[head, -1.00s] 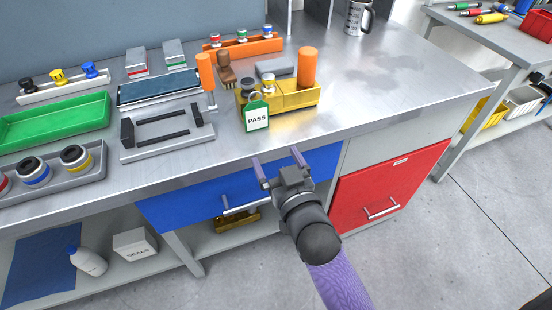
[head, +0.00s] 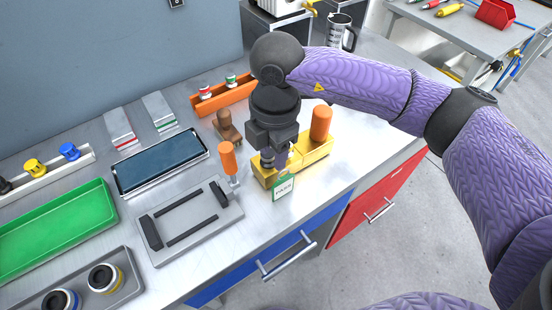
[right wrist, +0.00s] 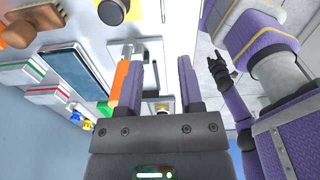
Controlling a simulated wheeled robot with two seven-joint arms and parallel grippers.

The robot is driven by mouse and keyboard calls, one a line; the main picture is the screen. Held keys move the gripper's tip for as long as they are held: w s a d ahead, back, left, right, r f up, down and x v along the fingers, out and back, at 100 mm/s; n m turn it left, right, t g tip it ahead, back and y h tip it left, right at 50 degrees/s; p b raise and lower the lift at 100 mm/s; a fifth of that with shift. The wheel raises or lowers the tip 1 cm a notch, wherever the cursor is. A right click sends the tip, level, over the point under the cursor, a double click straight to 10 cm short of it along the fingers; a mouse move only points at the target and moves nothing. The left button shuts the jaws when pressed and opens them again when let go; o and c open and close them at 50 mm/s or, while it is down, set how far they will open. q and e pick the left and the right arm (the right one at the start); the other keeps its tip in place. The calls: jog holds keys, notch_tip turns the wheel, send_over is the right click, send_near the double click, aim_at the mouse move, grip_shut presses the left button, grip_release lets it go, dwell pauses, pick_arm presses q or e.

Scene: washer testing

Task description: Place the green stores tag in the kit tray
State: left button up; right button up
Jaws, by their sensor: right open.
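The green-topped tag marked PASS (head: 284,187) stands at the front face of the yellow block (head: 316,154). My right gripper (head: 274,163) points down over the left part of this block, just behind the tag. Its jaws are open, and both fingers show apart in the right wrist view (right wrist: 168,75). The tag is not clear in that view. A green tray (head: 55,230) and a grey tray with round pots (head: 125,295) are at the left; I cannot tell which is the kit tray. A dark gripper, likely my left (right wrist: 218,68), shows small in the right wrist view.
An orange-handled tool (head: 228,160) stands close left of the yellow block, beside the grey fixture (head: 160,255). An orange cylinder (head: 320,123) rises at the block's right. A wooden stamp (head: 226,126) and orange rack (head: 208,108) are behind. The green tray's floor is bare.

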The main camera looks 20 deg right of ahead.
aim_at(284, 177)
jog(key=shift+h, duration=0.3)
jog(key=f+b, duration=0.1)
jog(key=f, duration=0.2)
jog(key=d+f, duration=0.1)
jog(key=f, duration=0.2)
jog(key=d+f+b, duration=0.1)
jog(key=f, duration=0.2)
jog(key=shift+w+d+f+b, duration=0.1)
jog(key=shift+f+b, duration=0.25)
jog(key=shift+f, duration=0.05)
pick_arm(q)
jog(key=shift+s+f, duration=0.3)
jog(key=shift+f, duration=0.3)
jog(key=shift+s+f, duration=0.3)
jog(key=shift+f, duration=0.3)
pick_arm(e)
jog(key=shift+c, duration=0.3)
grip_shut()
jog(key=shift+r, duration=0.1)
